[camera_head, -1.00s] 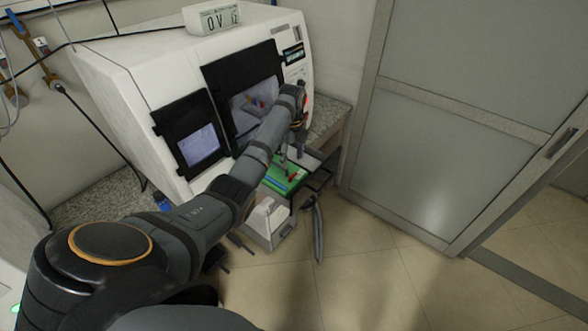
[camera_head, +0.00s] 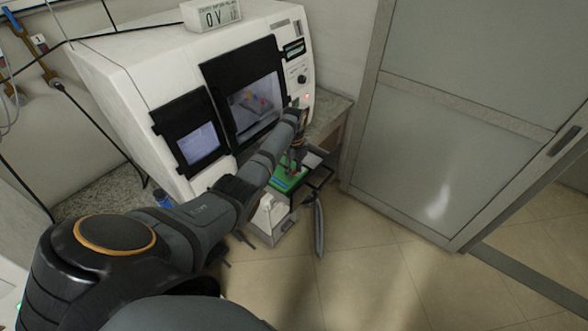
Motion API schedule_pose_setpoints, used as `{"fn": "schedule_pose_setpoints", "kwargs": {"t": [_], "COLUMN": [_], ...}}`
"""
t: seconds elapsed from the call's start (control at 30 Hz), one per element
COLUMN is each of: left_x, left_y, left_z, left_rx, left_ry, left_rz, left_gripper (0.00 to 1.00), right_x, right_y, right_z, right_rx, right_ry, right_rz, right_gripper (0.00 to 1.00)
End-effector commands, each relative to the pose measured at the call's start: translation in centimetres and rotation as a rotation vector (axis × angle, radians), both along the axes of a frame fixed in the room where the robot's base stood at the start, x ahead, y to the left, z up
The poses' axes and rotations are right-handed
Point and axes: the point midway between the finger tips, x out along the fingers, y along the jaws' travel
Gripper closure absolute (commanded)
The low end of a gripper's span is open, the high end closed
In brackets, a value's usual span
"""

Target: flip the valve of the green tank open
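A bright green part (camera_head: 284,181), seemingly the green tank, sits low in front of the white machine, in or beside a dark open-sided tray. Its valve is too small or covered to make out. My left arm reaches across from the left, and its gripper (camera_head: 292,166) points down at the green part, covering some of it. Whether it touches, and how far its fingers are apart, I cannot tell. Dark prongs (camera_head: 243,239) under my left arm look like part of my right gripper; the rest is hidden.
The white machine (camera_head: 130,75) with two dark-framed windows stands behind. A dark tray frame (camera_head: 320,177) juts out at the right of the green part, with a grey curved piece (camera_head: 319,228) hanging below. A grey door (camera_head: 450,130) stands right; the floor (camera_head: 370,275) is clear.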

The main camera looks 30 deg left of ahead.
Motion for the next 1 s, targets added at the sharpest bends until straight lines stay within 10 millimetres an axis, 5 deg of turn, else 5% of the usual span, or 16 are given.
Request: {"fn": "schedule_pose_setpoints", "kwargs": {"t": [0.13,0.6,0.63,0.7,0.8,1.0], "left_x": [-0.01,0.12,0.12,0.12,0.11,0.09], "left_y": [0.0,0.19,0.19,0.19,0.19,0.19], "left_z": [0.03,0.06,0.06,0.06,0.05,0.03], "left_rx": [0.0,0.0,0.0,0.0,0.0,0.0], "left_ry": [0.001,0.0,0.0,0.0,0.0,0.0], "left_rz": [0.0,0.117,0.117,0.117,0.117,0.116], "left_gripper": [0.96,0.96,0.61,0.51,0.42,0.42], "right_x": [0.91,0.86,0.83,0.76,0.67,0.58], "right_y": [0.04,0.26,0.26,0.27,0.27,0.25], "right_z": [0.08,0.66,0.66,0.65,0.64,0.64], "right_rx": [0.0,0.004,0.003,0.003,0.003,0.003], "right_ry": [-0.015,-0.014,-0.013,-0.012,-0.01,-0.009], "right_rz": [0.0,-0.001,-0.001,-0.001,-0.001,-0.001], "right_gripper": [0.67,0.67,0.67,0.67,0.67,0.67]}}
